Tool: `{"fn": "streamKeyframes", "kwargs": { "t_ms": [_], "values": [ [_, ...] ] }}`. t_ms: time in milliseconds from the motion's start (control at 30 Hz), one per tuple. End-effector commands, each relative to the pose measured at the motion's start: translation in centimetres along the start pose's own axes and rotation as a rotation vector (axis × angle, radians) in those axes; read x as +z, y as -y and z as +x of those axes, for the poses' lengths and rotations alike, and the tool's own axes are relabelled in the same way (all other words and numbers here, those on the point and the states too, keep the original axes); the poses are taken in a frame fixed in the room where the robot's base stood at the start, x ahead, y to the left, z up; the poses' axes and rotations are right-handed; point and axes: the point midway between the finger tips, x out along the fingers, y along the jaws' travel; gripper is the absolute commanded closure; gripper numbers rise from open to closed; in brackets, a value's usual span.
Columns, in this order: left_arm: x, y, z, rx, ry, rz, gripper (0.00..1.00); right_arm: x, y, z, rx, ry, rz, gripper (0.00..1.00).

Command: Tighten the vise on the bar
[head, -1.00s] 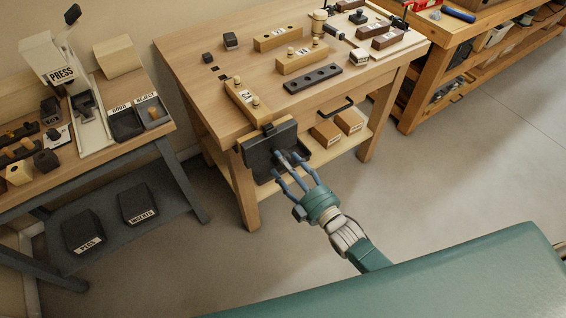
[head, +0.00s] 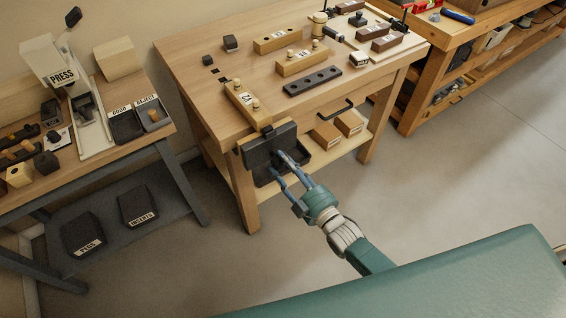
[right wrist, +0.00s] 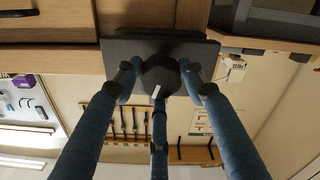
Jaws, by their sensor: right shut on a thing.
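The vise (head: 258,153) is a dark block on the front edge of the wooden bench. In the right wrist view its dark jaw plate (right wrist: 205,50) is at the top, with a round dark knob (right wrist: 160,76) in front. My right gripper (head: 281,162) has three blue fingers closed around that knob; it also shows in the right wrist view (right wrist: 160,88). A small dark piece (head: 267,130) shows at the vise's top edge; I cannot tell whether it is the bar. The gap between the jaws is hidden. My left gripper is out of view.
A dark strip with holes (head: 313,80) and more blocks lie farther back. A drawer handle (head: 336,112) is right of the vise. The floor in front is clear.

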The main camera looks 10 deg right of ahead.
Motion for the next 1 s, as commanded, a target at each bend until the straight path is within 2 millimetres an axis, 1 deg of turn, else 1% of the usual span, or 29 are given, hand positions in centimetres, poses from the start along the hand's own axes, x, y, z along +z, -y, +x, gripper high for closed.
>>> {"fn": "streamKeyframes", "kwargs": {
  "t_ms": [67,300,367,533,633,867,933,1000],
  "values": [
    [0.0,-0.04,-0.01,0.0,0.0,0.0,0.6,-0.01,-0.01,0.01,0.0,-0.001,0.028,0.82],
    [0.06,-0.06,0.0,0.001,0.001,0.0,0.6,0.01,-0.01,0.01,0.0,0.0,0.041,0.82],
    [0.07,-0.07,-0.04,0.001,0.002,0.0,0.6,0.02,-0.06,0.03,0.0,0.0,0.1,0.82],
    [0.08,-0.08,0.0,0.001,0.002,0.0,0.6,0.06,0.02,0.08,-0.001,0.0,0.33,0.82],
    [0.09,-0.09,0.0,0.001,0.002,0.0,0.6,0.07,-0.01,0.09,0.0,0.001,0.379,0.82],
    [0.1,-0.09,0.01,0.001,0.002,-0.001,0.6,0.08,-0.01,0.09,0.0,0.001,0.387,0.82],
    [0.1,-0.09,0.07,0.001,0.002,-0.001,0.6,0.09,0.0,0.12,-0.001,0.001,0.45,0.82],
    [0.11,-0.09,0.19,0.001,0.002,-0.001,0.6,0.11,0.03,0.15,-0.002,0.0,0.555,0.82]
  ]
}}
